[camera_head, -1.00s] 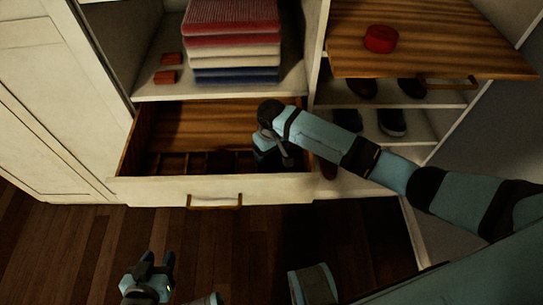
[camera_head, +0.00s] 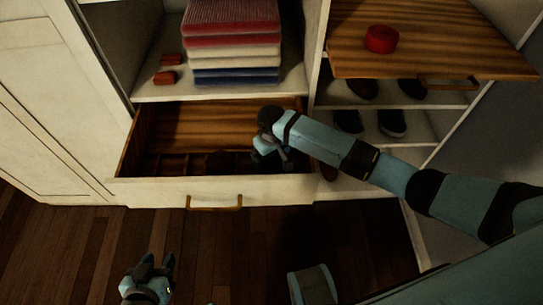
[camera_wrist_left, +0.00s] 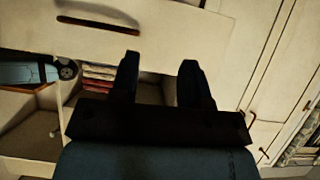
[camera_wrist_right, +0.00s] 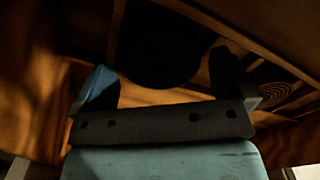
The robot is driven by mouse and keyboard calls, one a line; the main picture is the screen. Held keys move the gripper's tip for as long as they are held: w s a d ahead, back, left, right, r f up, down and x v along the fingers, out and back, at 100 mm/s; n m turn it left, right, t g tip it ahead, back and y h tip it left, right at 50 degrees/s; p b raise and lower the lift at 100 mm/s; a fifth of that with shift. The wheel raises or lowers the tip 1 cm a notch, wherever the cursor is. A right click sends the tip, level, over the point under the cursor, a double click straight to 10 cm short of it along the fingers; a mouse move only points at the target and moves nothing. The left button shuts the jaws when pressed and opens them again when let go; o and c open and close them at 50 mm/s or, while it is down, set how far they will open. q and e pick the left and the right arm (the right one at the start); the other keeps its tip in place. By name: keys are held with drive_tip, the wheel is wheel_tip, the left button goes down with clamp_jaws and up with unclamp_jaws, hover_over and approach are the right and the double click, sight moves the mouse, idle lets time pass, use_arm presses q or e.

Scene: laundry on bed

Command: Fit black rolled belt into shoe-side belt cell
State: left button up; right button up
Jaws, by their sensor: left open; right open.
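The black rolled belt (camera_wrist_right: 160,45) is a dark round shape between and just beyond the fingers of my right gripper (camera_wrist_right: 163,82) in the right wrist view. The gripper is open around it; contact is too dark to tell. In the head view my right gripper (camera_head: 274,154) is low over the right, shoe-side end of the open drawer (camera_head: 150,190), and its arm hides that corner. The belt cannot be made out there. A divider (camera_wrist_right: 245,40) runs beside the belt. My left gripper (camera_head: 150,268) is open and empty in front of the drawer; it also shows in the left wrist view (camera_wrist_left: 160,75).
A brown coiled belt (camera_wrist_right: 275,95) lies in another cell. Folded clothes (camera_head: 235,45) and small red boxes (camera_head: 167,77) sit on the shelf above. A red round item (camera_head: 381,39) rests on a wooden board (camera_head: 450,60), with shoes (camera_head: 392,122) on shelves below.

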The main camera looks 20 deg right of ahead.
sight(271, 159)
use_arm(q)
drive_tip(key=shift+a+r+p, duration=0.1)
drive_tip(key=shift+r+p, duration=0.25)
drive_tip(key=shift+p, duration=0.7)
use_arm(e)
wheel_tip(271, 159, up, 11)
